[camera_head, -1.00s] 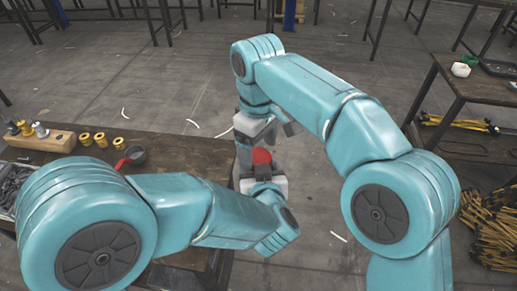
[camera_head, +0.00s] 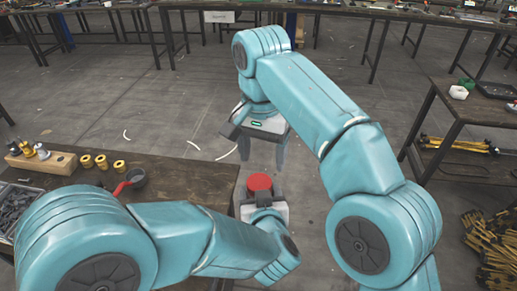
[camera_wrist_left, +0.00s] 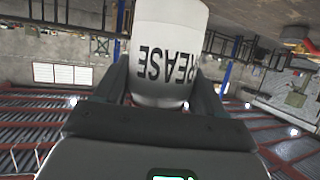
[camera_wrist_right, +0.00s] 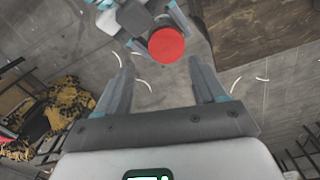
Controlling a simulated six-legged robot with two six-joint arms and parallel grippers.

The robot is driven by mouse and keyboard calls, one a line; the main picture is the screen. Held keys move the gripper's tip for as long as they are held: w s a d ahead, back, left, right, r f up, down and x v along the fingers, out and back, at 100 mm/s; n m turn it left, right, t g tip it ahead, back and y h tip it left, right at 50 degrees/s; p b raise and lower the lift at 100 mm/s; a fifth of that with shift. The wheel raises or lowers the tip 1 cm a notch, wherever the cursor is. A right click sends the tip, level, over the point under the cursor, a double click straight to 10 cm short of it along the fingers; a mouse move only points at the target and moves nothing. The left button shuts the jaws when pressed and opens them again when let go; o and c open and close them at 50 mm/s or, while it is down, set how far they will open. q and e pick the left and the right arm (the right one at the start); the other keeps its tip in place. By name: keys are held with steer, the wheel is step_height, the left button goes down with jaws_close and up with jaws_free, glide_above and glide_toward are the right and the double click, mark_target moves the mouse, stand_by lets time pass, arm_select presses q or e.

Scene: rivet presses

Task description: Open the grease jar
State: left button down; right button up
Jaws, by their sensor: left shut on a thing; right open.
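The grease jar is white with "GREASE" lettering and fills the upper middle of the left wrist view (camera_wrist_left: 168,45), where the lettering is upside down. My left gripper (camera_head: 260,198) is shut on the jar and holds it in the air beside the table. The jar's red lid (camera_head: 259,182) is on top and faces up. My right gripper (camera_head: 262,160) is open and empty, above and apart from the lid. In the right wrist view the lid (camera_wrist_right: 166,45) shows beyond and between the open fingers (camera_wrist_right: 165,88). Most of the jar's body is hidden in the head view.
A wooden table (camera_head: 185,180) at left bears a wood block with fittings (camera_head: 40,160), several brass rings (camera_head: 102,162), a dark cup with a red handle (camera_head: 134,178) and a bin of dark parts (camera_head: 15,205). A dark side table (camera_head: 470,115) stands at right. The floor between is clear.

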mark_target(259, 182)
steer(key=shift+w+a+r+m, duration=0.1)
steer(key=shift+a+r+m, duration=0.2)
steer(key=shift+m, duration=0.6)
steer(key=shift+a+f, duration=0.1)
steer(key=shift+f, duration=0.35)
step_height(259, 182, down, 7)
steer(key=shift+f, duration=0.1)
steer(key=c, duration=0.9)
steer(key=n, duration=0.4)
steer(key=shift+n, duration=0.4)
steer(key=n, duration=0.4)
steer(key=shift+n, duration=0.4)
steer(key=n, duration=0.7)
